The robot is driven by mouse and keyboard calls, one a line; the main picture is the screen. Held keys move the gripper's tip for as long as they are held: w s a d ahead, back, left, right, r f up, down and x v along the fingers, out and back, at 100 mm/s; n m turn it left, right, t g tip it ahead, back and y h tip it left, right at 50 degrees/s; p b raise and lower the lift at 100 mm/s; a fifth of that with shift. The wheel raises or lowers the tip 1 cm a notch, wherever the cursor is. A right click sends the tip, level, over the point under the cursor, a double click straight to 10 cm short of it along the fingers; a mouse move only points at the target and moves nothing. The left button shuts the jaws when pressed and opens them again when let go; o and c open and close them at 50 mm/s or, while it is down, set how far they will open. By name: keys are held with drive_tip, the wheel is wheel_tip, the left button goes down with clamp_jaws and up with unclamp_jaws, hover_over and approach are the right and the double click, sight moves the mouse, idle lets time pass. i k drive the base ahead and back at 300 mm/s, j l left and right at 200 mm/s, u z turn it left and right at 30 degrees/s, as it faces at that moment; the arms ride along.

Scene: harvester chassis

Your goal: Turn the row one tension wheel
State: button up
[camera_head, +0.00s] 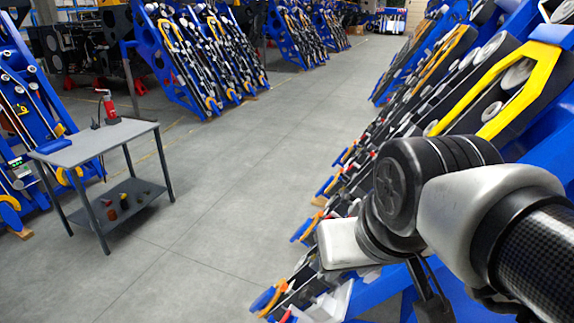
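A slanted row of blue harvester units with wheels, chains and yellow frames runs along the right side. Grey wheels show on the nearest unit, one inside the yellow frame (517,74) and another lower down (490,112). I cannot tell which wheel is the row one tension wheel; my arm covers part of this row. My arm reaches in from the right edge, and its wrist is bent downward in front of the units. A dark part that looks like my gripper (430,300) points down at the bottom edge. Its fingertips are not clear, and I see nothing held.
More blue units (165,55) stand at left and back. The grey floor between is clear.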

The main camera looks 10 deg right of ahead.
sight(306, 295)
drive_tip(key=i+j, duration=0.15)
drive_tip(key=j, duration=0.15)
drive_tip(key=i+j, duration=0.35)
drive_tip(key=j, duration=0.25)
drive_tip(key=i+j+z, duration=0.2)
drive_tip(key=j+z, duration=0.15)
drive_tip(key=j, duration=0.2)
drive_tip(key=i+j+z, duration=0.2)
drive_tip(key=j+z, duration=0.1)
drive_tip(key=z, duration=1.35)
drive_tip(key=k+l, duration=0.05)
